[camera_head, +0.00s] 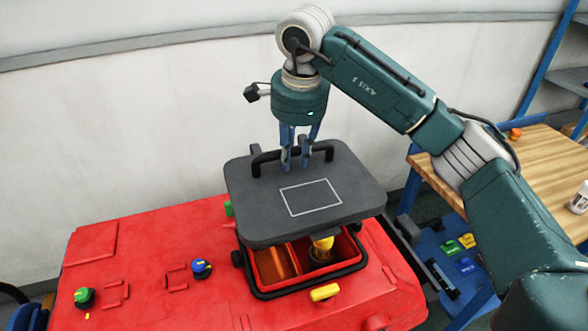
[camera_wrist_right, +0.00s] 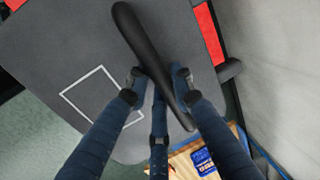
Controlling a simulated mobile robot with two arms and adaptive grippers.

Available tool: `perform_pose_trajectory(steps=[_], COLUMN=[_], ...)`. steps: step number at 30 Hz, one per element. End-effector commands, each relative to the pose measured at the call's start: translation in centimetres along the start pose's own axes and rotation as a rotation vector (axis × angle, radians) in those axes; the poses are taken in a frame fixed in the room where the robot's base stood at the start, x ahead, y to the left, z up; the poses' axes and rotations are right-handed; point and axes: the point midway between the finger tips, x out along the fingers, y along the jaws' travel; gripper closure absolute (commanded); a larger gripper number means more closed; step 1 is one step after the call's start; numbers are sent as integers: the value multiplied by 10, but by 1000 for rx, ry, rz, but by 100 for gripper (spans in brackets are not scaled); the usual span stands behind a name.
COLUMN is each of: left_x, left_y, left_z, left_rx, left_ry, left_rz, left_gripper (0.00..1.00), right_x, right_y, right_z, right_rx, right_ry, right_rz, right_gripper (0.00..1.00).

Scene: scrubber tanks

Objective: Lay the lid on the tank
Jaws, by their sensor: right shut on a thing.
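The lid (camera_head: 300,200) is a dark grey slab with rounded corners, a white rectangle outline and a black bar handle (camera_head: 262,160). My right gripper (camera_head: 296,162) is shut on the handle and holds the lid above the tank. The tank (camera_head: 312,284) is a red opening with a black rim, divided inside. Its front part shows, with an orange-brown surface at left and a yellow part at right; the lid hides the back. In the right wrist view, my right gripper's fingers (camera_wrist_right: 160,88) close on the handle (camera_wrist_right: 140,45) over the lid (camera_wrist_right: 60,45). My left gripper is not in view.
The red machine body (camera_head: 150,265) carries a green knob (camera_head: 84,296), a blue knob (camera_head: 201,268) and a yellow catch (camera_head: 325,292) in front of the tank. A wooden-topped bench (camera_head: 540,165) stands at right. A pale wall (camera_head: 130,130) rises behind.

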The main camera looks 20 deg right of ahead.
Motion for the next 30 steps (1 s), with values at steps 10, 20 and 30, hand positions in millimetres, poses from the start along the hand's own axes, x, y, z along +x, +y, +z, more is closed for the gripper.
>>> perform_pose_trajectory(steps=[10, 20, 30], left_x=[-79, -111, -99], left_y=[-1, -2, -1], left_z=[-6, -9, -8], left_rx=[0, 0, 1], left_ry=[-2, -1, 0], left_rz=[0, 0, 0], left_gripper=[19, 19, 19], right_x=[52, 97, 120], right_y=[2, 21, 26], right_z=[2, 0, 0], right_rx=[9, -1, -1], right_ry=[-7, -1, 0], right_rz=[14, 7, 7], right_gripper=[100, 100, 100])
